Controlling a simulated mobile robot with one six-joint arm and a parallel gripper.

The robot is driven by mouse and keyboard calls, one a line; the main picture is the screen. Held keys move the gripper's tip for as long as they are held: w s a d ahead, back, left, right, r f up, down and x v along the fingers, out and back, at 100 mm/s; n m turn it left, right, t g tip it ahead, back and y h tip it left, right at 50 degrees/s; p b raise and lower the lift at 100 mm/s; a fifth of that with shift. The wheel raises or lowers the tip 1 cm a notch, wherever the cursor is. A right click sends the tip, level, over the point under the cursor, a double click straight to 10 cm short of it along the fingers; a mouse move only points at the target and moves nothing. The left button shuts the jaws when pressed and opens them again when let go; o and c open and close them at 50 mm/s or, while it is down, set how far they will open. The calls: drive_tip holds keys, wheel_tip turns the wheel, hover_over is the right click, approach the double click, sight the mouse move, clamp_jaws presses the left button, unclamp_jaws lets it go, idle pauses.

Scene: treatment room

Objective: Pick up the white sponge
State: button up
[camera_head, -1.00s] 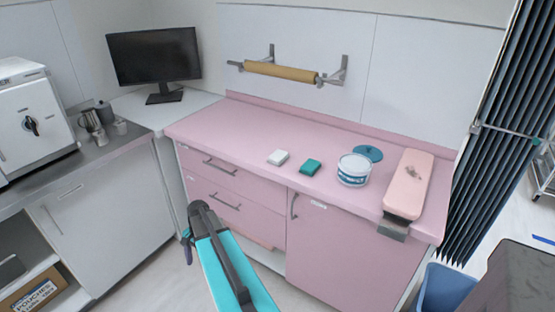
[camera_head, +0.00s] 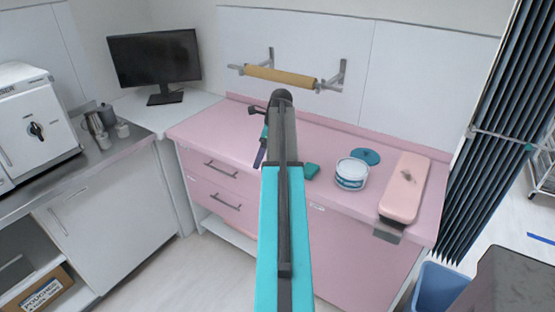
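The white sponge is hidden in the current view; my arm covers the part of the pink counter (camera_head: 225,137) where it lay earlier. My gripper (camera_head: 259,160) hangs below the dark end of my arm, over the counter and left of the arm. It is small and partly hidden, so I cannot tell whether its fingers are open or shut. A green sponge (camera_head: 312,170) lies on the counter just right of my arm.
A white and blue tub (camera_head: 352,174) stands right of the green sponge, with a round blue lid (camera_head: 366,156) behind it. A pink cushioned pad (camera_head: 405,188) lies at the right end. A paper roll (camera_head: 281,76) hangs above. The counter's left part is clear.

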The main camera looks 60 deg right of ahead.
drive_tip(key=s+d+r+m, duration=0.4)
drive_tip(key=s+d+r, duration=0.2)
drive_tip(key=s+d, duration=0.2)
drive_tip(key=shift+d+r+m+t+h, duration=0.3)
drive_tip(key=shift+t, duration=0.1)
drive_tip(key=shift+f, duration=0.15)
drive_tip(key=shift+p+x, duration=1)
drive_tip(key=shift+x, duration=3.2)
drive_tip(key=shift+p+x, duration=0.9)
drive_tip(key=shift+x, duration=0.35)
drive_tip(key=shift+p+x, duration=0.35)
drive_tip(key=shift+x, duration=0.95)
